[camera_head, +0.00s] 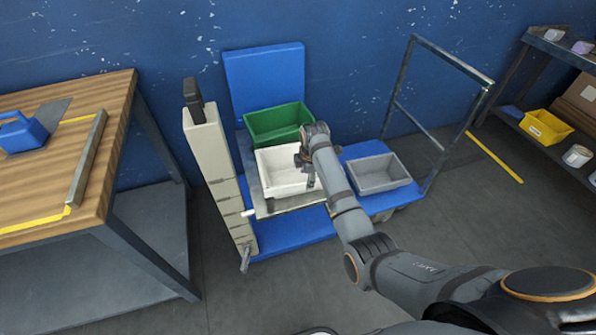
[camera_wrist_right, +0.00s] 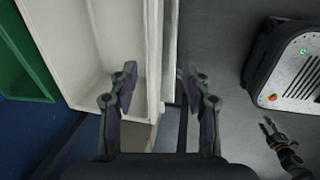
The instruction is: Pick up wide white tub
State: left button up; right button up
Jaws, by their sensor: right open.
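The wide white tub (camera_head: 277,180) sits on a metal plate at the blue cart, in front of the green tub. My right gripper (camera_head: 308,180) is over the tub's right front side and partly hides it. In the right wrist view my right gripper (camera_wrist_right: 158,88) is open, with one finger inside the white tub (camera_wrist_right: 100,50) and the other outside. The tub's side wall lies between the fingers, and I see no grip on it. A small dark gripper (camera_wrist_right: 268,128), probably my left one, shows at the lower right; its opening is unclear.
A green tub (camera_head: 278,123) stands behind and a grey tub (camera_head: 377,173) stands to the right on the blue cart (camera_head: 292,232). A beige post (camera_head: 208,150) rises close on the left. A wooden table (camera_head: 112,110) is further left. Grey floor lies in front.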

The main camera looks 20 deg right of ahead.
aim_at(305, 182)
pick_arm(q)
jog(key=shift+f, duration=0.45)
pick_arm(e)
jog(key=shift+w+f, duration=0.2)
jog(key=shift+f, duration=0.55)
jog(key=shift+w+f, duration=0.15)
jog(key=shift+f, duration=0.55)
jog(key=f+b, duration=0.1)
jog(key=f, duration=0.1)
jog(key=w+f+b, duration=0.1)
jog(key=f, duration=0.1)
jog(key=shift+w, duration=0.2)
jog(key=shift+w+f, duration=0.15)
jog(key=shift+f, duration=0.3)
pick_arm(q)
jog(key=w, duration=0.2)
jog(key=shift+w+f, duration=0.35)
jog(key=shift+w, duration=0.05)
pick_arm(e)
jog(key=shift+r, duration=0.1)
grip_shut()
